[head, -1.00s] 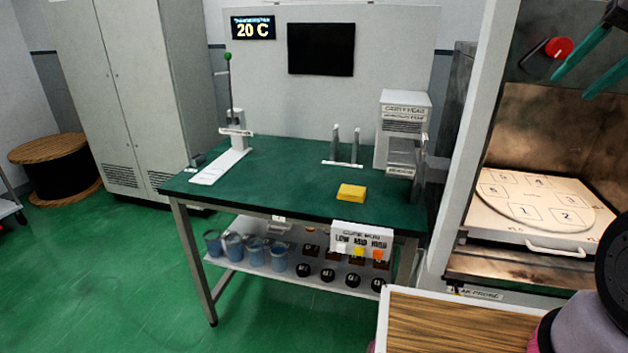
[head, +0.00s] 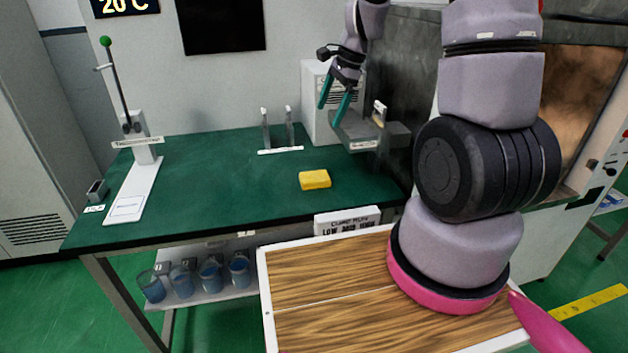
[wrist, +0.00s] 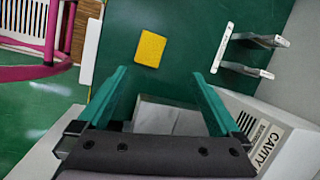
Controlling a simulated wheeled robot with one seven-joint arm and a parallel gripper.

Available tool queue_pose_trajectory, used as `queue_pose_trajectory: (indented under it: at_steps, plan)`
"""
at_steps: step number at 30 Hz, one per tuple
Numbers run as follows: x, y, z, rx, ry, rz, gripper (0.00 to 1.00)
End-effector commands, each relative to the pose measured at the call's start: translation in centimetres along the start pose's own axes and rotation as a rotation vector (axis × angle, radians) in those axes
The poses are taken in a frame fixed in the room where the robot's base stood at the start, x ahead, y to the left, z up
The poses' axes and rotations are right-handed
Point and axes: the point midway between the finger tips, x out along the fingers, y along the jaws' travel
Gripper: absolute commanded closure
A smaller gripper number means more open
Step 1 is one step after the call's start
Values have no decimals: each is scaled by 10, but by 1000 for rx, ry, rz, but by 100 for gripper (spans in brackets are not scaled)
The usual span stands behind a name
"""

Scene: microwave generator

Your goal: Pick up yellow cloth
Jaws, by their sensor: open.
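The yellow cloth (head: 314,179) is a small folded block lying flat on the green table top (head: 220,185), right of the middle. It also shows in the wrist view (wrist: 150,48), beyond the fingertips and between their lines. My gripper (head: 334,103) has teal fingers spread apart with nothing between them. It hangs in the air above the back right of the table, near the white cavity head box. In the wrist view my gripper (wrist: 158,78) is open, and the cloth is apart from both fingers.
A white box labelled cavity (wrist: 262,135) stands close to my gripper's right finger. A two-post stand (head: 280,140) is behind the cloth. A lever stand (head: 140,160) is at the table's left. A wood-topped surface (head: 320,290) lies in front. The table's middle is clear.

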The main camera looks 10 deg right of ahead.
Motion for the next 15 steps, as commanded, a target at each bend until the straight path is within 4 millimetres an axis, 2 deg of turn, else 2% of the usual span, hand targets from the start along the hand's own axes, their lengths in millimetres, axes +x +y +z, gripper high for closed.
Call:
queue_pose_trajectory:
  at_steps: [1,3,6,15]
  plan:
    - [25,1,-8,60,-8,33,0]
    - [50,1,-16,135,-12,61,0]
    - [78,3,-25,214,-14,91,0]
    - [124,10,-32,291,-13,120,0]
